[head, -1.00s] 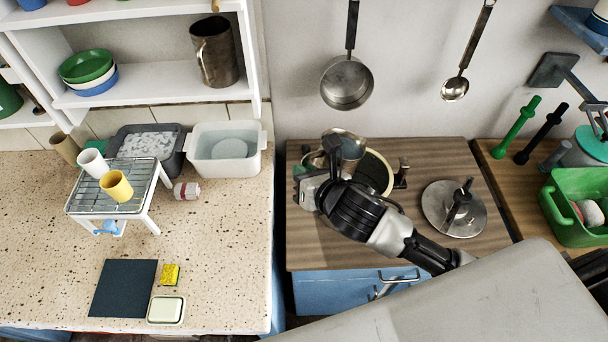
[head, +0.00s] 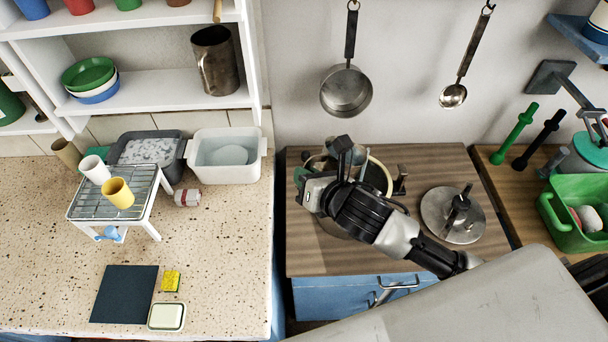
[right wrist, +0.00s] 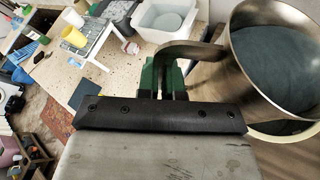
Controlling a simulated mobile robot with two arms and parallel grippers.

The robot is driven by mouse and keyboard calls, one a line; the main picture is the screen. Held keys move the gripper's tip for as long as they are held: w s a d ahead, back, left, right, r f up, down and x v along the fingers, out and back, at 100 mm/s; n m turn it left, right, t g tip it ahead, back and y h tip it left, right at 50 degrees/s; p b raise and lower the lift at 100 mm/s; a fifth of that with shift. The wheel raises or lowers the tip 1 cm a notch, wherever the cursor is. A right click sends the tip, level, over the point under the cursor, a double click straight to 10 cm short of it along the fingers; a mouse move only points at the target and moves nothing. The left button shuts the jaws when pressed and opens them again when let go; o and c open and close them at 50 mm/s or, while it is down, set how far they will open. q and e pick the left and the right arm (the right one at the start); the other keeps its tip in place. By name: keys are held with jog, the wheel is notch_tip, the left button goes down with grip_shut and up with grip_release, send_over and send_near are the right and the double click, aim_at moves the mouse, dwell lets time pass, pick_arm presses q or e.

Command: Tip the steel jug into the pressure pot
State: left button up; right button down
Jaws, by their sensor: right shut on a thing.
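My right gripper (head: 305,180) is shut on the handle of the steel jug (right wrist: 239,62). In the right wrist view its green fingers (right wrist: 163,78) grip the handle, and the jug's wide mouth shows blue-grey contents. In the head view most of the jug (head: 318,161) is hidden behind my gripper and wrist. The pressure pot (head: 387,171) stands on the wooden worktop under my right wrist, partly covered; its pale rim and a side handle show. In the right wrist view the pot's rim (right wrist: 283,128) lies below the jug. I see no stream. My left gripper is not in view.
A round steel lid (head: 438,224) lies right of the pot. A green crate (head: 553,213) stands at far right. A white tub (head: 224,174) and a wire rack (head: 113,204) stand on the speckled counter at left. A pan (head: 346,92) and a ladle (head: 453,96) hang behind.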

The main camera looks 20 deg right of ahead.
jog(key=shift+d+r, duration=0.15)
jog(key=shift+r, duration=0.35)
jog(key=shift+m, duration=0.3)
dwell(0.4)
jog(key=shift+w+d+r+m+y+p, duration=0.1)
jog(key=shift+d+r+m+y+p, duration=0.25)
jog(key=shift+p, duration=0.55)
dwell(0.9)
jog(key=shift+d+r+m+y+p, duration=0.25)
jog(key=shift+r+m+y+p, duration=0.1)
jog(key=shift+r+p, duration=0.05)
dwell(2.0)
jog(key=shift+w+d+r+m+y+p, duration=0.15)
jog(key=shift+d+r+m+y+p, duration=0.15)
jog(key=shift+d+m, duration=0.2)
dwell(2.1)
